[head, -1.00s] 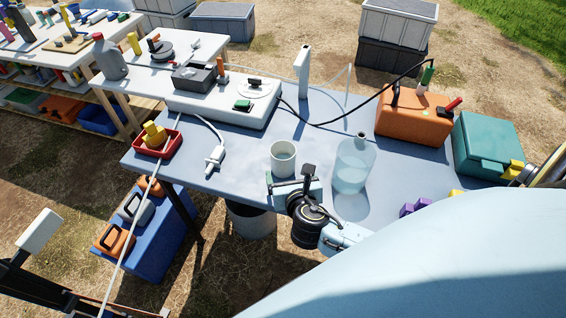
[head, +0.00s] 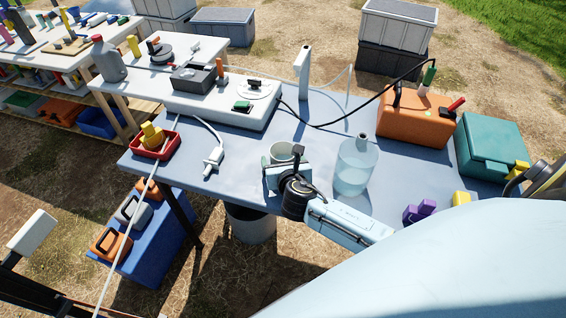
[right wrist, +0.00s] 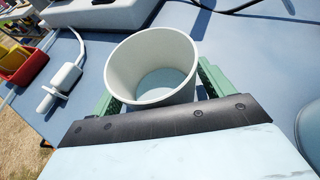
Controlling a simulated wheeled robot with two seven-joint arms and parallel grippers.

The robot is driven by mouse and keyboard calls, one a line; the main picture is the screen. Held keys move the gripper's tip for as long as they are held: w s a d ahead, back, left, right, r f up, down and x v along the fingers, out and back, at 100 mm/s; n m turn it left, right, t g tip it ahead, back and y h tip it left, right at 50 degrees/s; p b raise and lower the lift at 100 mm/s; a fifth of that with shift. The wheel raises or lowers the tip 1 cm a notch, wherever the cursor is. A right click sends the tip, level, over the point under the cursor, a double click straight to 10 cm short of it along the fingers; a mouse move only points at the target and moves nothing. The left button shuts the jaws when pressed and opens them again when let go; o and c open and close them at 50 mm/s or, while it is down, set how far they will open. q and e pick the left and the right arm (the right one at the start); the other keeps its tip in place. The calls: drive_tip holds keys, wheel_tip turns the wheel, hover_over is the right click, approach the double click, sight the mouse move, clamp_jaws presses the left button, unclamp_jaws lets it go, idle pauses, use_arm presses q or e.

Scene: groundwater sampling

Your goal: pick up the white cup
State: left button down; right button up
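The white cup (head: 279,152) stands on the blue-grey table (head: 240,160), partly hidden behind my right gripper in the head view. In the right wrist view the cup (right wrist: 152,66) is upright, with its open mouth and inside showing. My right gripper (head: 287,165) is at the cup's near side. Its two green fingers (right wrist: 158,88) are spread apart, one on each side of the cup. Whether they touch the wall cannot be told, as the rim covers part of them. My left gripper is not in view.
A clear glass bottle (head: 355,168) stands close to the right of my right gripper. A white probe (head: 213,160) with a cable and a red tray (head: 157,145) lie to the left. A white instrument box (head: 222,105) is behind, and an orange case (head: 414,118) at the back right.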

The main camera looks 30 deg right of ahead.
drive_tip(key=c, duration=1)
